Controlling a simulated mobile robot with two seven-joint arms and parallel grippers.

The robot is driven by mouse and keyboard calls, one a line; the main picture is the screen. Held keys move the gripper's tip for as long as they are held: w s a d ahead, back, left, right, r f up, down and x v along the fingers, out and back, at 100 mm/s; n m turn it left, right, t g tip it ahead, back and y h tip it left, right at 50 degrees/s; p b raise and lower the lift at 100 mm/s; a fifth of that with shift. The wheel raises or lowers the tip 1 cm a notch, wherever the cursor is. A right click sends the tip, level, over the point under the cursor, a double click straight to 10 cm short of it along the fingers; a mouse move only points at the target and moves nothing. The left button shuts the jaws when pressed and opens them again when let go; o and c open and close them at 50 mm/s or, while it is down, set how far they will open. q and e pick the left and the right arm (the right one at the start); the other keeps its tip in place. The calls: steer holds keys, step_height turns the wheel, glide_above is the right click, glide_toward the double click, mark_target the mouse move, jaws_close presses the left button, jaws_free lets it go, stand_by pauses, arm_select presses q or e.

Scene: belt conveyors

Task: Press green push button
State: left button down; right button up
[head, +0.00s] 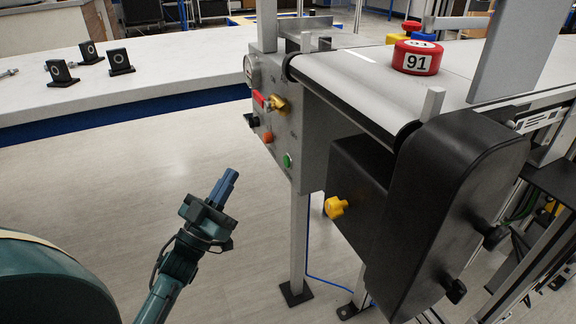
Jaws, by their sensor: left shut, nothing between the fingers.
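The green push button (287,160) is a small round button low on the grey control panel (296,129) at the side of the conveyor. An orange-red button (267,137) sits up and left of it, and a brass-coloured knob (278,103) is higher on the same panel. My left gripper (227,183) is shut and empty, pointing up and to the right. In the picture it is left of and a little below the green button, with a visible gap between them. My right gripper is not in view.
A white table (165,80) with small black blocks stands behind left. Floor around my gripper is clear.

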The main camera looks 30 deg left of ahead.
mark_target(286, 162)
arm_select(q)
steer(key=w+d+b, duration=0.2)
steer(key=w+d, duration=0.3)
steer(key=w, duration=0.1)
steer(key=shift+w+d, duration=0.35)
steer(key=shift+d, duration=0.05)
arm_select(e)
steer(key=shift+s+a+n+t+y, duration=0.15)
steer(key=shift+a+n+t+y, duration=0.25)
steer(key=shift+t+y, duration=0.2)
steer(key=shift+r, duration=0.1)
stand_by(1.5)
arm_select(q)
steer(key=shift+w+d, duration=0.25)
steer(key=shift+w, duration=0.05)
